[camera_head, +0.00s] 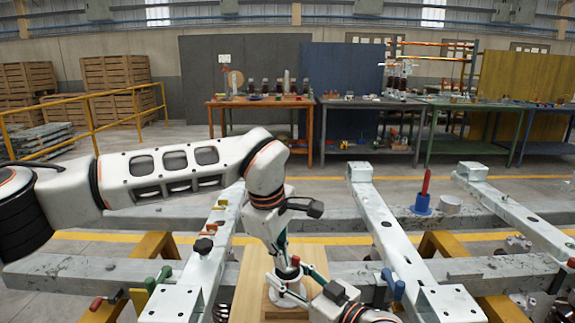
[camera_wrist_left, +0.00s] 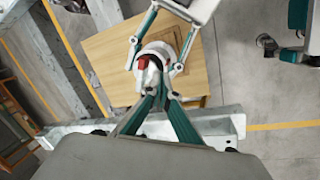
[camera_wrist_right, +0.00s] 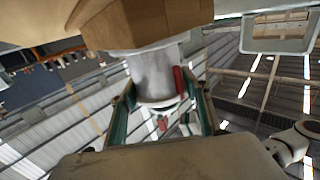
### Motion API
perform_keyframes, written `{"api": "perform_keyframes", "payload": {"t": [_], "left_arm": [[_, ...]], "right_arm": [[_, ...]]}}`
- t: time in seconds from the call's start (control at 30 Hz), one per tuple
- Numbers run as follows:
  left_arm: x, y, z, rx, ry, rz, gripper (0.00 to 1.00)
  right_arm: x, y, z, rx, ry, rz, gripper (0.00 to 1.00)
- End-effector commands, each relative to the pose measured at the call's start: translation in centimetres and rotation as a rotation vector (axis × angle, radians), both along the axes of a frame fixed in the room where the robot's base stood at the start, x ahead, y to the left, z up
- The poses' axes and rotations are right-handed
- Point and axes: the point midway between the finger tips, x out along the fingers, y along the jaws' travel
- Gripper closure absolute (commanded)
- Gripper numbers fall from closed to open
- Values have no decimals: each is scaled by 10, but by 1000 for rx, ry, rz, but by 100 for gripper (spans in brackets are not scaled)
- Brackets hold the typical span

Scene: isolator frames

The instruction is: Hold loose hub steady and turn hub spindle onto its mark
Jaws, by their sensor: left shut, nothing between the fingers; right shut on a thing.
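The pale hub (camera_head: 287,293) stands on a wooden block on a board below me. It is white with a red part on top (camera_wrist_left: 144,62) in the left wrist view. In the right wrist view, its grey cylinder (camera_wrist_right: 155,78) carries a red stripe. My right gripper (camera_wrist_right: 162,104) is shut on the hub, one finger on each side. It also shows around the hub in the left wrist view (camera_wrist_left: 160,55). My left gripper (camera_head: 287,268) points down at the hub's top, shut with nothing between its fingers (camera_wrist_left: 162,92). The spindle and its mark are not clearly visible.
The wooden board (camera_head: 247,285) lies between pale steel beams (camera_head: 390,240) on trestles. Coloured knobs (camera_head: 158,278) sit on the left beam. Workbenches stand far behind.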

Motion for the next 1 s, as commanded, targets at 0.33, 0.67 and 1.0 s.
{"api": "perform_keyframes", "payload": {"t": [0.33,0.67,1.0], "left_arm": [[4,8,0,0,0,0,100],[10,14,0,0,1,0,100],[12,16,0,0,1,0,100]], "right_arm": [[0,0,0,0,0,0,100],[0,0,0,0,0,0,100],[0,0,0,0,0,0,100]]}}
